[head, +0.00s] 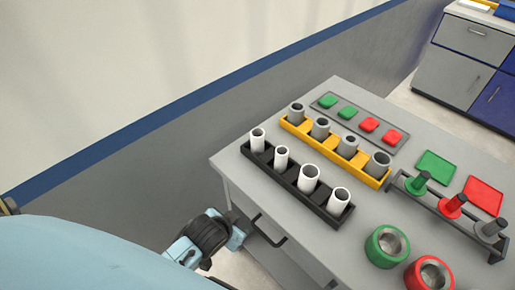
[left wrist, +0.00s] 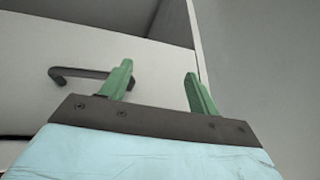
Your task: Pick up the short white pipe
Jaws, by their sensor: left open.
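Several white pipes stand upright in a black rack (head: 272,176) along the near left side of the table in the head view. They are a narrow pipe (head: 257,140), a narrow, shorter-looking pipe (head: 281,157), a wide, taller-looking pipe (head: 309,178) and a wide, shorter-looking pipe (head: 339,200). My left gripper (left wrist: 158,70) shows in the left wrist view, its two green fingers apart with nothing between them. It points at the cabinet front under the tabletop. In the head view my left arm is low, beside the table's left edge, and its fingers cannot be made out. My right gripper is not seen.
A yellow rack (head: 352,164) of grey pipes stands behind the black rack. A drawer handle (head: 268,235) sticks out from the cabinet; it also shows in the left wrist view (left wrist: 85,76).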

